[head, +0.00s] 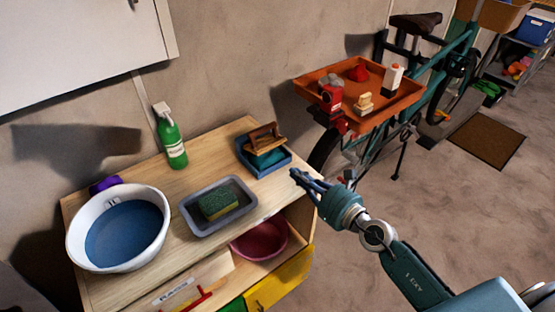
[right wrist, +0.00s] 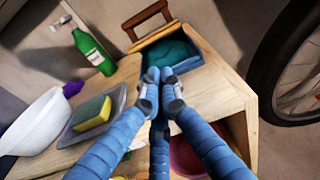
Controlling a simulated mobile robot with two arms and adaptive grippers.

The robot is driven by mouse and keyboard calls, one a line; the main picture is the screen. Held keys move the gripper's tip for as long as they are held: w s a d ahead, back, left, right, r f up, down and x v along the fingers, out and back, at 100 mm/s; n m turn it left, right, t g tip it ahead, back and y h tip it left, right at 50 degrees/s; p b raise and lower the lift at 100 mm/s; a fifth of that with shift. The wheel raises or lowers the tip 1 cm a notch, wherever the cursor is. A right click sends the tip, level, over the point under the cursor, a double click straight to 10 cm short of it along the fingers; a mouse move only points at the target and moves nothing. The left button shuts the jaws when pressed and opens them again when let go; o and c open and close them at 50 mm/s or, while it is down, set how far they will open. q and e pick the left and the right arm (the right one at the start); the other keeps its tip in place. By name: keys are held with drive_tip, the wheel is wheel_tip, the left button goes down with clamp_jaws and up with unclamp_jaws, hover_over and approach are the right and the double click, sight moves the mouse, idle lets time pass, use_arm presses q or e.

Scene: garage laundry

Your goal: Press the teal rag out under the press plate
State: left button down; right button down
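The teal rag (head: 270,158) lies in a small blue tray (head: 268,173) at the bench's back right corner; it shows in the right wrist view (right wrist: 168,53) too. The wooden press plate (head: 264,145) with its upright handle is above the rag's far side; in the right wrist view the plate (right wrist: 152,37) is at the tray's far edge. Whether it touches the rag, I cannot tell. My right gripper (head: 297,177) is just right of the tray, its fingertips together and empty; in the right wrist view the fingertips (right wrist: 160,76) overlap the tray's near edge. My left gripper is not in view.
On the wooden bench (head: 180,220) stand a grey tray (head: 210,231) with a green-and-yellow sponge, a white basin (head: 75,240) of blue liquid and a green spray bottle (head: 170,140). A bicycle (head: 430,100) with an orange tray (head: 345,112) stands behind right.

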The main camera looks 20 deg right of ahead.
drive_tip(key=x, duration=1)
drive_tip(key=shift+f, duration=0.1)
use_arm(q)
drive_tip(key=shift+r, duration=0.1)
use_arm(e)
drive_tip(key=shift+d, duration=0.1)
drive_tip(key=shift+r+p, duration=0.3)
drive_tip(key=shift+p, duration=0.15)
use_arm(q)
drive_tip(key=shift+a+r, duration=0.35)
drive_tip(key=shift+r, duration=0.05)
